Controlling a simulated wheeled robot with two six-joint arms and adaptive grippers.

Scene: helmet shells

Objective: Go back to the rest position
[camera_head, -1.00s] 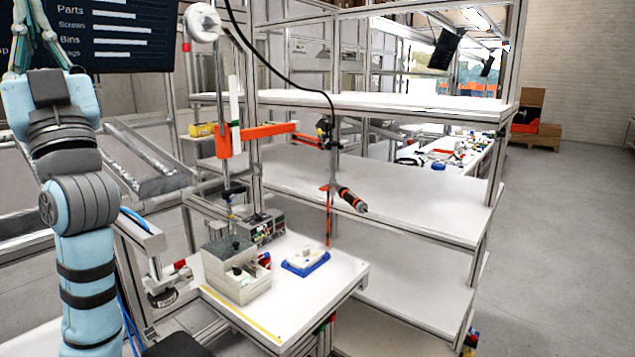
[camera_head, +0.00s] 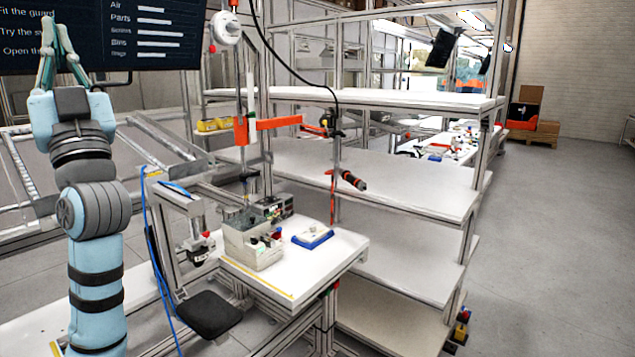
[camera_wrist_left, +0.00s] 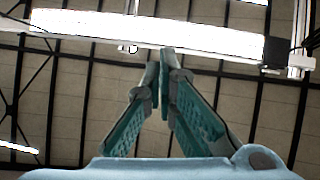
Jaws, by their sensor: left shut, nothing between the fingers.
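My left arm rises upright along the left side of the head view. Its left gripper (camera_head: 54,22) points up in front of the dark screen, with the teal fingers close together. In the left wrist view the left gripper (camera_wrist_left: 160,62) shows its fingertips meeting, with nothing between them and the ceiling behind. The gripper touches no object. My right gripper is in neither view.
A white workbench (camera_head: 335,268) holds a grey box (camera_head: 250,247) and a blue tray (camera_head: 313,238). A black stool seat (camera_head: 208,313) stands in front. Open floor lies at right.

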